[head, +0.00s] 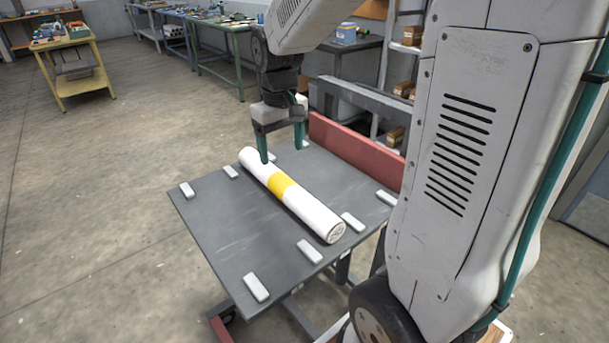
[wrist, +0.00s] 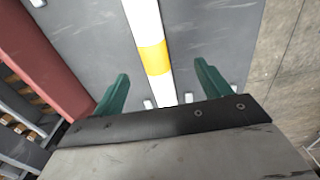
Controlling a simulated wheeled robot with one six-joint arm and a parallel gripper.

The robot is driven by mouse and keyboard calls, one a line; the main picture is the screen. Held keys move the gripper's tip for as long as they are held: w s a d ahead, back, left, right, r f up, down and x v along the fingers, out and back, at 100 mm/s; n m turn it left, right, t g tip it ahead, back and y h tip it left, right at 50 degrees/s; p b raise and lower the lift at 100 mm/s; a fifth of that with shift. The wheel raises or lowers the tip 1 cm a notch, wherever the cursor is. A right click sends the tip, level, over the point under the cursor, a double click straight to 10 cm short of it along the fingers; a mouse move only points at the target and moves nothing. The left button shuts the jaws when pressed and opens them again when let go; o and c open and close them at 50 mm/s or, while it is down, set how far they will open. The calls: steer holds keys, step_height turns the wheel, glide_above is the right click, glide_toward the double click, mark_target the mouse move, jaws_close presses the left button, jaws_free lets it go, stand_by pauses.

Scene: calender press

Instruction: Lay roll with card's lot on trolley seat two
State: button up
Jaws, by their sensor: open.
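A white roll (head: 309,212) with a yellow band lies on the grey trolley top (head: 215,215). It rests in the middle of three gaps between rows of small white blocks, with a block on each side near both ends. My gripper (head: 282,148) is open and empty near the roll's far end. In the wrist view my green fingers (wrist: 160,88) stand apart on either side of the roll (wrist: 143,18). I cannot tell the exact height of the fingertips. No card and no readable lot mark shows in either view.
White blocks, such as the near-left one (head: 256,287), stand on the trolley top. A red board (head: 355,150) runs along the trolley's far right side. A yellow table (head: 75,75) and a green bench (head: 225,50) stand behind. The floor at left is clear.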

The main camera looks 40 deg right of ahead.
steer(key=s+a+r, duration=0.2)
steer(key=s, duration=0.5)
steer(key=s+a+r, duration=0.1)
steer(key=s+a, duration=0.2)
steer(key=s, duration=0.4)
steer(key=s+a+r+t, duration=0.1)
steer(key=s+a+r, duration=0.1)
steer(key=s, duration=0.6)
steer(key=shift+a+r, duration=0.3)
steer(key=shift+a, duration=0.35)
